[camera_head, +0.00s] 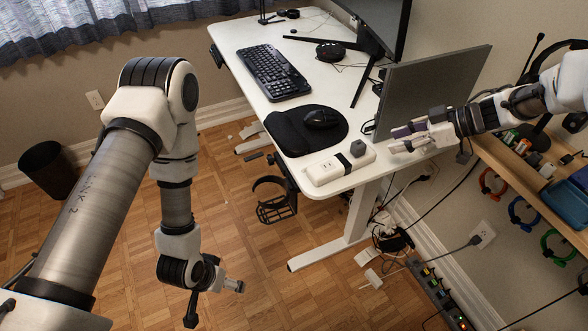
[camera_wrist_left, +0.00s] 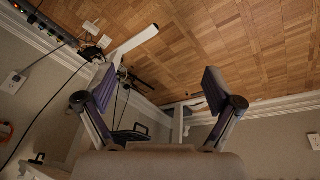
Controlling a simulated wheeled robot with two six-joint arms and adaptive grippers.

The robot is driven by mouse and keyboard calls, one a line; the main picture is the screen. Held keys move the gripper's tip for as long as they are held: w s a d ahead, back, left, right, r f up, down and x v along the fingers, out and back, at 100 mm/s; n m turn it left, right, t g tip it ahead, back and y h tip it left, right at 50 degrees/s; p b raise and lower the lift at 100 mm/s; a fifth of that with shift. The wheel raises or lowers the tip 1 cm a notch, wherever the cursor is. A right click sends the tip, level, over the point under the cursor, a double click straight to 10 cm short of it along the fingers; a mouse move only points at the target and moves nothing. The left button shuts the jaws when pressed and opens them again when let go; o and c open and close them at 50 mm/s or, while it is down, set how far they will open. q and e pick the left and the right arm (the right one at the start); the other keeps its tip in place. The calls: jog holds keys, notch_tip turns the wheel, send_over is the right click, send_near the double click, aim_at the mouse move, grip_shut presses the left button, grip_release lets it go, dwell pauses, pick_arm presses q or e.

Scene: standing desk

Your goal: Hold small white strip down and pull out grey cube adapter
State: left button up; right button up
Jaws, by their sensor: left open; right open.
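The small white power strip (camera_head: 326,172) lies at the desk's front right corner, with a dark band across its middle. The grey cube adapter (camera_head: 357,148) sits at the strip's far right end. My right gripper (camera_head: 394,140) is open just right of the cube, fingers pointing left toward it. It looks empty and apart from the cube. My left gripper (camera_head: 238,286) hangs low in front of the desk, over the floor. The left wrist view shows its two purple-padded fingers (camera_wrist_left: 158,88) spread wide with nothing between them. Strip and cube do not show in that view.
The white desk (camera_head: 222,40) holds a mouse (camera_head: 321,117) on a black pad (camera_head: 286,135), a keyboard (camera_head: 273,72) and a monitor (camera_head: 430,85) close behind my right gripper. A wooden shelf (camera_head: 520,170) stands right. Cables and a floor power strip (camera_head: 436,292) lie below.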

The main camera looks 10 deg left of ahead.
pick_arm(q)
jog(key=w+d+r+m+t+h, duration=0.1)
jog(key=w+d+r+m+t, duration=0.1)
jog(key=w, duration=0.4)
jog(key=w+d+r+m+t+h, duration=0.1)
jog(key=w+d+r+h, duration=0.15)
jog(key=w, duration=0.35)
jog(key=m+t+h, duration=0.3)
jog(key=m+h, duration=0.2)
jog(key=m, duration=0.1)
send_near(310, 175)
jog(key=x, duration=1)
jog(key=shift+w+d+f, duration=0.1)
jog(key=shift+w+f, duration=0.05)
jog(key=shift+w, duration=0.05)
jog(key=c, duration=1.4)
jog(key=shift+c, duration=0.2)
pick_arm(e)
jog(key=shift+w+f, duration=0.3)
jog(key=shift+w, duration=0.2)
